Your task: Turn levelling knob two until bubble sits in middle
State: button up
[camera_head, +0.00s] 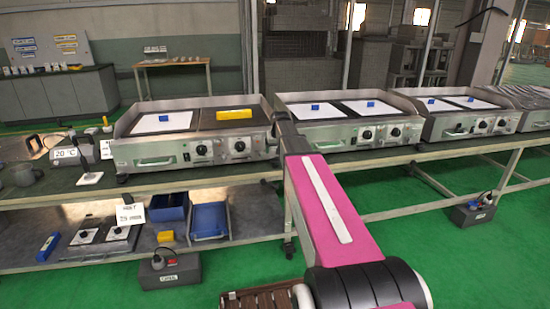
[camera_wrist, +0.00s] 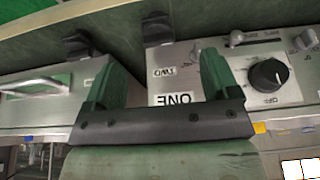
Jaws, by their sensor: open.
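A yellow bar that looks like the spirit level (camera_head: 233,114) lies on the dark right plate of the nearest griddle (camera_head: 150,154). Its bubble is too small to make out. In the wrist view, which is upside down, my gripper (camera_wrist: 163,62) is open with nothing between its green fingers. The labels TWO (camera_wrist: 165,71) and ONE (camera_wrist: 173,98) show between the fingers on the steel front. Two black foot-like parts, one (camera_wrist: 157,29) ahead of the fingers and one (camera_wrist: 76,45) to the left, may be levelling knobs; I cannot tell which is two. In the head view my arm hides the gripper.
A black dial (camera_wrist: 268,75) and a small lever (camera_wrist: 237,38) are right of the fingers; a front handle (camera_wrist: 35,87) is at the left. More griddles (camera_head: 350,135) stand along the bench. A lower shelf holds blue bins (camera_head: 209,219).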

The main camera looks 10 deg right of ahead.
aim_at(275, 158)
jog(key=w+f, duration=0.4)
jog(key=f, duration=0.1)
jog(key=w+d+f, duration=0.1)
jog(key=w+f, duration=0.1)
jog(key=shift+w+f, duration=0.2)
jog(key=shift+f, duration=0.15)
jog(key=c, duration=0.9)
